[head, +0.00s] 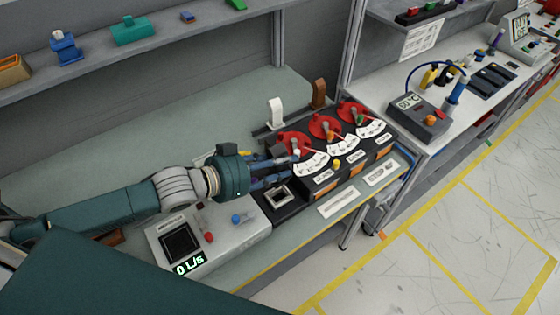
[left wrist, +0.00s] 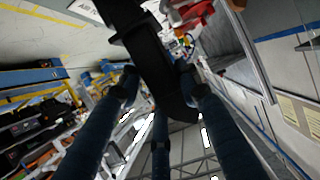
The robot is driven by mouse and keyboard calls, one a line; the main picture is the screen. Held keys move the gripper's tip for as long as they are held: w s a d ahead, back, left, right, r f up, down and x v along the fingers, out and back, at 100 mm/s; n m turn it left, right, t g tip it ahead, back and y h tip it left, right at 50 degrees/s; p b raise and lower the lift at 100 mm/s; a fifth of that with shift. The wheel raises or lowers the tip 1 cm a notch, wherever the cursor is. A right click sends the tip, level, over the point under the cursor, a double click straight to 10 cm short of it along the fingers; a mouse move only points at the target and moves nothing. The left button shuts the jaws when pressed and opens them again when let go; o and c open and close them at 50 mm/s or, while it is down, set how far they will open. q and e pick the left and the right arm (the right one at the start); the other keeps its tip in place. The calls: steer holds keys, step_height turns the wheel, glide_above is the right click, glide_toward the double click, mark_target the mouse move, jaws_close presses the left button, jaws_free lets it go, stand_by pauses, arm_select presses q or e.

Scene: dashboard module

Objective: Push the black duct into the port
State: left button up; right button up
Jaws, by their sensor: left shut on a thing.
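My left gripper (head: 284,166) reaches in from the left over the bench, at the near left end of the dark dashboard module (head: 322,181). In the left wrist view its blue fingers (left wrist: 160,88) are closed around the black duct (left wrist: 146,45), a curved black piece that passes between them. In the head view the duct is mostly hidden by the fingers and cannot be clearly told from the dark module. A square framed opening (head: 279,195) shows on the module below the fingers; I cannot tell whether it is the port. My right gripper is not in view.
The module carries red dials (head: 324,126) with white scales. A grey meter box (head: 181,243) reading 0 L/s stands left of the module. A white and a brown upright piece (head: 319,93) stand behind it. The bench top (head: 130,155) behind my left arm is mostly clear.

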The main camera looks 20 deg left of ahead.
mark_target(280, 184)
arm_select(q)
steer(key=shift+r, duration=0.1)
steer(key=shift+f+b, duration=1.6)
steer(key=shift+f, duration=1.35)
steer(key=shift+p, duration=0.85)
steer(key=shift+f+b, duration=1)
steer(key=shift+f, duration=0.75)
steer(key=o, duration=1.3)
steer(key=shift+c, duration=0.2)
